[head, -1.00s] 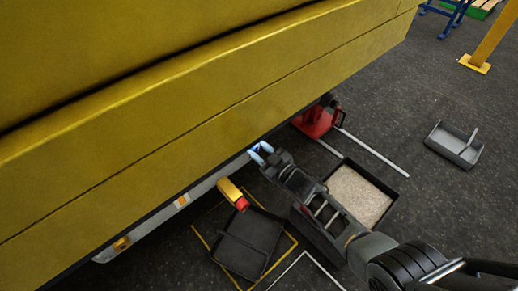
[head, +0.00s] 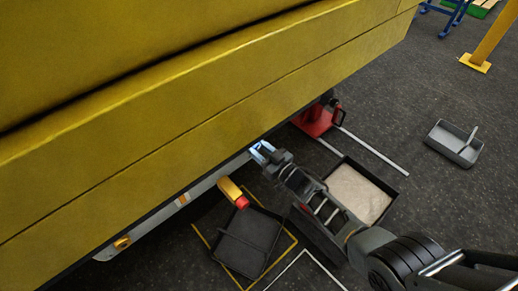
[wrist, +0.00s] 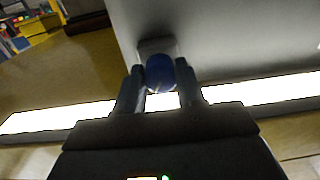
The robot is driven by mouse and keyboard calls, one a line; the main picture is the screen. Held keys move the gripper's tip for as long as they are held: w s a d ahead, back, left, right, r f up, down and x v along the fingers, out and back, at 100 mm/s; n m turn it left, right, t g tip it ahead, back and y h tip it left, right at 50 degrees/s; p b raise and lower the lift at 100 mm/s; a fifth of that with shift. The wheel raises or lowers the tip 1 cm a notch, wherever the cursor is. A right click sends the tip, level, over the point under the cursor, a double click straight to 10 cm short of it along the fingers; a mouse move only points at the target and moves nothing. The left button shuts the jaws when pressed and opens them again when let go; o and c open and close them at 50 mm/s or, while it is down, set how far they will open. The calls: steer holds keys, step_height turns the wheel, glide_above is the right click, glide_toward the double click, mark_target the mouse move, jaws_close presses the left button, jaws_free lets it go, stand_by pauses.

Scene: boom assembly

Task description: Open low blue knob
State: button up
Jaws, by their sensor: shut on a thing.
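The blue knob (wrist: 160,73) sits on a grey mount under the machine's edge in the wrist view. My gripper (wrist: 160,85) has one finger on each side of the knob and is shut on it. In the head view my gripper (head: 262,151) reaches up to the lower edge of the big yellow body (head: 180,110). The knob is hidden behind that edge and the fingers in the head view.
A red container (head: 316,121) stands beyond my gripper. A tray of pale grit (head: 391,217) and a dark tray (head: 270,254) lie on the floor below. A yellow part with a red end (head: 231,188) hangs at left.

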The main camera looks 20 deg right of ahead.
steer(key=o, duration=1)
steer(key=shift+o, duration=0.2)
steer(key=shift+s+d+p, duration=0.25)
steer(key=shift+s+p, duration=0.1)
steer(key=shift+s, duration=0.1)
steer(key=p+v, duration=0.2)
steer(key=v, duration=0.5)
steer(key=shift+a, duration=0.15)
